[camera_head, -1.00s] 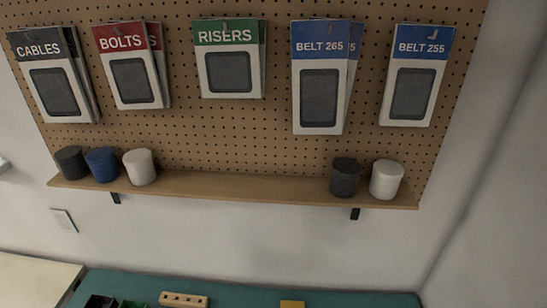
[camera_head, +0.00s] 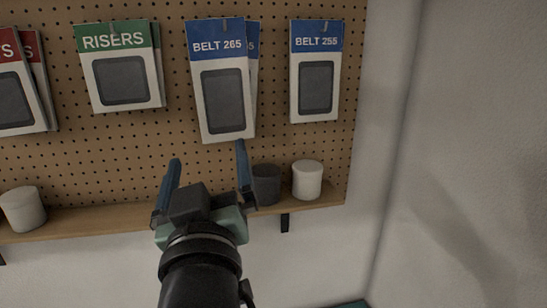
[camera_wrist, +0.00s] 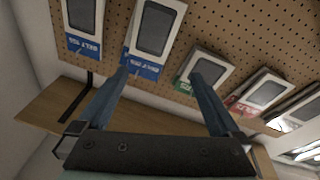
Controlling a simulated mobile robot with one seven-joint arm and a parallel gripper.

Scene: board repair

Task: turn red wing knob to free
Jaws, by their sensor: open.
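No red wing knob shows in either view now. My gripper (camera_head: 208,160) is in the lower middle of the head view, raised in front of the pegboard, with its two blue fingers spread wide apart and nothing between them. In the wrist view my gripper (camera_wrist: 160,80) also shows open and empty, its fingers reaching toward the hanging packets. Whether the fingertips touch anything cannot be told, but no contact is visible.
A pegboard (camera_head: 270,100) holds packets, among them BELT 265 (camera_head: 222,95), BELT 255 (camera_head: 316,75) and RISERS (camera_head: 118,70). A wooden shelf (camera_head: 90,218) below carries a dark cup (camera_head: 266,185) and white cups (camera_head: 307,180). Bare wall (camera_head: 450,150) fills the right.

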